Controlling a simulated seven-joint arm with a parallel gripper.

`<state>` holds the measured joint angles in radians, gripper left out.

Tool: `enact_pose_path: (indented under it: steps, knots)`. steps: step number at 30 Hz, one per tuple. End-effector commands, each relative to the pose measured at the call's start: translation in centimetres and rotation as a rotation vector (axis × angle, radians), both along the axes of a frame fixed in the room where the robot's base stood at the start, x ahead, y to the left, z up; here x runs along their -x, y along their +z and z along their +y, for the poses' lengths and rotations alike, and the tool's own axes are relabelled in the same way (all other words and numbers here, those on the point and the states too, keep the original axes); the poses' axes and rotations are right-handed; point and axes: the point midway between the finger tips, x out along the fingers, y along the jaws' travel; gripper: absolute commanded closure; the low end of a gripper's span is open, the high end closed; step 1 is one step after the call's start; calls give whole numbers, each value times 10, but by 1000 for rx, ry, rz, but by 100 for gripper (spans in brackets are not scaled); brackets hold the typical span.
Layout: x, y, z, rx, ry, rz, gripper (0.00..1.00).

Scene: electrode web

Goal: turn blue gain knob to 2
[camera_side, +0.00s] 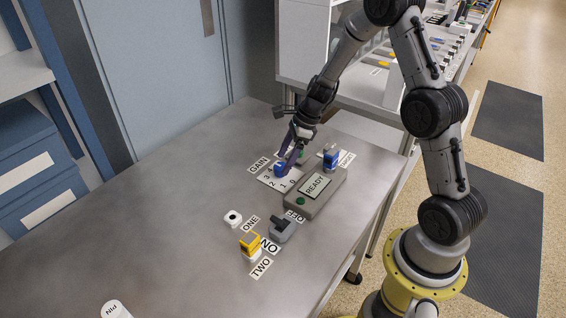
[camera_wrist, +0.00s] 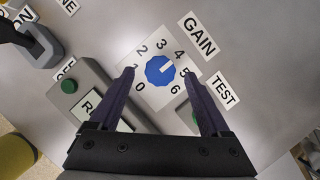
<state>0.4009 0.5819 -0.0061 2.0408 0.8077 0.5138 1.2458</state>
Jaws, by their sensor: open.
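The blue gain knob (camera_wrist: 160,71) sits on a white dial plate (camera_wrist: 153,94) numbered 0 to 6, beside a GAIN label. Its white pointer mark aims up and right, roughly toward 4. In the side view the knob (camera_side: 280,169) is partly hidden by my gripper (camera_side: 289,164). In the wrist view my gripper (camera_wrist: 158,74) is open, with one dark purple finger to each side of the knob. Gaps show between the fingertips and the knob there. I cannot tell how far the fingertips are above the plate.
A grey box (camera_side: 327,195) with a READY screen (camera_side: 315,186) and a green button (camera_side: 300,201) stands close to the dial. A blue part (camera_side: 331,157) stands behind it. A lever switch (camera_side: 283,229), yellow part (camera_side: 250,243) and white part (camera_side: 233,217) stand nearer. The table's left is mostly clear.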

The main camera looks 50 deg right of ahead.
Motion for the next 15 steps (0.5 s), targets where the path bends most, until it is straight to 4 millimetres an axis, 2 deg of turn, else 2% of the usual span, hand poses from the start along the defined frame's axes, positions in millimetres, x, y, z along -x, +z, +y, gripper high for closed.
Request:
enact_pose_path:
  steps: [6,15]
  knots:
    - [-5,-17,5,0,0,0,19]
    - [-6,-19,5,1,1,-1,19]
